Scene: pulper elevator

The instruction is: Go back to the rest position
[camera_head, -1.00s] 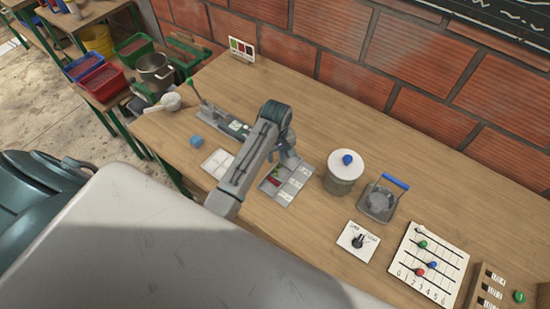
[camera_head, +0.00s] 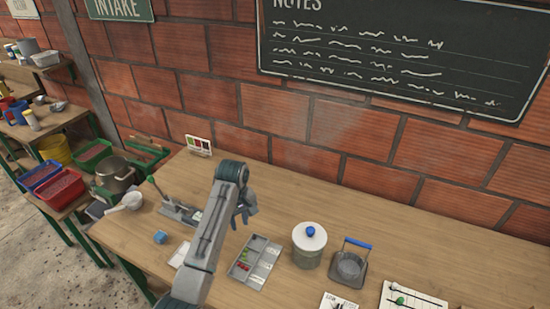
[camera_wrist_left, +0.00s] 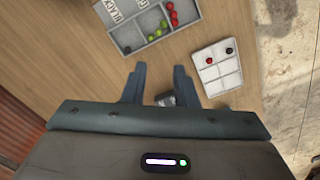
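My left gripper (camera_head: 245,205) is raised over the table, behind the grey sorting tray in the head view. In the left wrist view its two fingers (camera_wrist_left: 161,76) are apart, with no held object visible. A small grey object shows low between them; I cannot tell what it is. The sorting tray (camera_head: 262,262) holds red and green cherries; it also shows in the left wrist view (camera_wrist_left: 125,40). A white divided tray (camera_wrist_left: 205,77) holds a dark red and a black piece. My arm partly hides it in the head view. My right gripper is not in view.
A lidded pot (camera_head: 308,247) and a blue-handled metal device (camera_head: 349,266) stand right of the sorting tray. A brick wall (camera_head: 330,130) borders the table's back. The table's back right is clear.

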